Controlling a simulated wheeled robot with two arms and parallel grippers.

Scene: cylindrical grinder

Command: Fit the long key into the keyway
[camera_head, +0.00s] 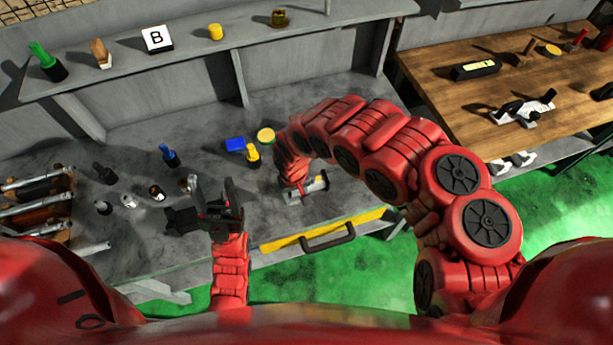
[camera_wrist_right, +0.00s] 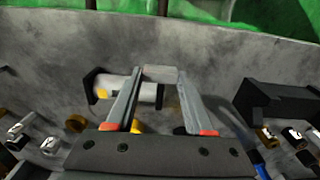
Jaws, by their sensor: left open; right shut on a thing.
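My right gripper (camera_wrist_right: 160,76) is shut on a small grey block, which looks like the long key (camera_wrist_right: 161,73), held across its fingertips. Just behind it in the right wrist view is a pale cylinder between dark end plates (camera_wrist_right: 147,91), partly hidden by the fingers. This shaft piece (camera_head: 308,191) also shows on the bench in the head view, under my right gripper (camera_head: 299,184). I cannot make out the keyway, or whether the key touches the shaft. My left gripper (camera_head: 212,190) is open and empty over the bench, left of the shaft piece.
A rack of metal shafts (camera_head: 38,205) stands at the left. A yellow strip with a dark handle (camera_head: 328,237) marks the front edge.

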